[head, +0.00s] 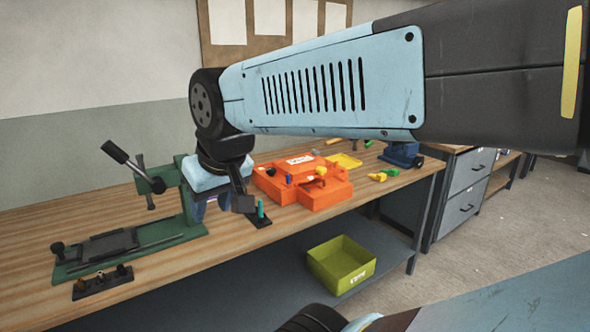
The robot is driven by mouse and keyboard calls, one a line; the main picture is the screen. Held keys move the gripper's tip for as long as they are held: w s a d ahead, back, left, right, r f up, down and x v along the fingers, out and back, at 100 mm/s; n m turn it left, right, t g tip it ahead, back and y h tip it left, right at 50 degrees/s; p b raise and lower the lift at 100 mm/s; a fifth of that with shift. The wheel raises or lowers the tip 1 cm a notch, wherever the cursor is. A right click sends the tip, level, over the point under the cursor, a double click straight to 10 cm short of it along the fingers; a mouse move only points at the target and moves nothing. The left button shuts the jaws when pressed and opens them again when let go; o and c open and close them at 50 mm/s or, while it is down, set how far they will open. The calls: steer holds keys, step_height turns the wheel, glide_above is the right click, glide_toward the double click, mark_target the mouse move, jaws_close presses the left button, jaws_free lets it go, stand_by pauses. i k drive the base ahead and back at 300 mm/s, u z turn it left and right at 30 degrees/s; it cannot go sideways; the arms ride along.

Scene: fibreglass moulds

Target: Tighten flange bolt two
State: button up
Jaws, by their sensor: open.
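An orange moulded block (312,195) with a raised rear part sits on the wooden bench. A small dark blue peg (289,179) and a small yellow piece (321,171) show on it. I cannot tell which part, if any, is flange bolt two. My gripper (222,206) points down over the bench, left of the orange block and in front of the green fixture. It is open, and its dark finger shows on the right side. A purple patch shows below the wrist; I cannot tell what it is. A teal peg (261,209) stands on a dark plate just right of the gripper.
A green fixture (192,205) with a black lever stands at left. A dark strip with knobs (102,283) lies at the front edge. A yellow tray (346,160), small yellow pieces (378,176) and a blue vise (402,153) are farther right. A lime bin (342,265) stands on the lower shelf.

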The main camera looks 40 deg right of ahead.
mark_target(320, 170)
steer(key=z, duration=0.05)
steer(key=k, duration=1)
steer(key=z, duration=0.45)
steer(key=i, duration=1.4)
steer(key=u, duration=0.1)
